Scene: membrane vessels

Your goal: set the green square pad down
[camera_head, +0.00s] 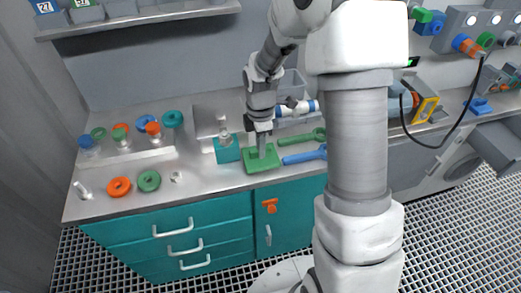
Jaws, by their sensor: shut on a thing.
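The green square pad (262,164) is near the front edge of the worktop, right of a teal block. My gripper (261,150) points down at the pad's middle and is shut on it. The fingertips are small in this view, and I cannot tell whether the pad's underside touches the worktop.
The teal block (227,150) stands close on the pad's left. A green wrench (296,138) and a blue wrench (302,156) lie to its right. Orange (119,187) and green (149,181) rings lie at left. The worktop (208,183) is clear front left of the pad.

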